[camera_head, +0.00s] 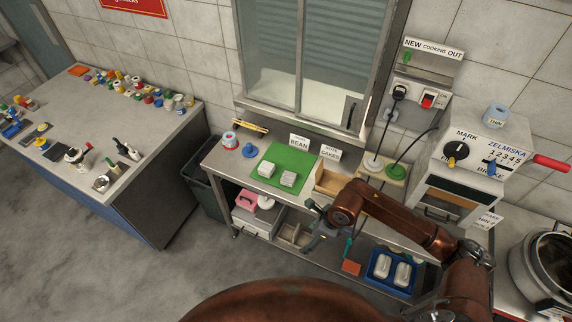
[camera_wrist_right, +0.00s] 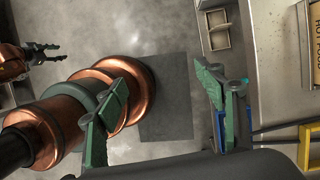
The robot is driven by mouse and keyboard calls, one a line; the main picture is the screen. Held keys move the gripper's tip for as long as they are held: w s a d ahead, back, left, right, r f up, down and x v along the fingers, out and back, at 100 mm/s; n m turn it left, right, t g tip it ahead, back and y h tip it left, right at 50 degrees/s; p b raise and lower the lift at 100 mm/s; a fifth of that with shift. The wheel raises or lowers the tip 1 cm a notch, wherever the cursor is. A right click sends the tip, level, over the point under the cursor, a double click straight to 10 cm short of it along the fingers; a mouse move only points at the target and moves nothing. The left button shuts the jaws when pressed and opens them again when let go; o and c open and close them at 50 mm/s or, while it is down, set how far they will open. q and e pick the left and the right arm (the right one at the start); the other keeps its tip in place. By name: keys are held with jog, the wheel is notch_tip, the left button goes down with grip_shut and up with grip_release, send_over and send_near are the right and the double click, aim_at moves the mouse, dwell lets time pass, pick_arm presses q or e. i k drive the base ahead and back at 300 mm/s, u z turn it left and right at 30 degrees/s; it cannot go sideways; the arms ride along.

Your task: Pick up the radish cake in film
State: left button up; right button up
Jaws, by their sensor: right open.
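Two pale film-wrapped blocks, one at the left (camera_head: 266,170) and one at the right (camera_head: 289,180), sit on a green mat (camera_head: 291,156) on the steel table. Two more pale wrapped pieces (camera_head: 380,266) (camera_head: 402,274) lie in a blue tray (camera_head: 372,283) on the lower shelf. I cannot tell which is the radish cake. My right gripper (camera_head: 314,226) is at the table's front edge, below the mat in the picture. In the right wrist view its green fingers (camera_wrist_right: 160,108) are wide apart with nothing between them. My left gripper (camera_wrist_right: 54,53) shows there too, small, with its fingers apart.
A wooden box (camera_head: 330,181) stands right of the mat, beside small signs (camera_head: 299,142). The lower shelf holds a pink item (camera_head: 246,199) and an open divided box (camera_head: 292,236). A dark bin (camera_head: 203,180) stands left of the table. A machine (camera_head: 470,165) stands at the right.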

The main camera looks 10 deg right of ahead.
aim_at(288, 178)
jog(key=i, duration=1)
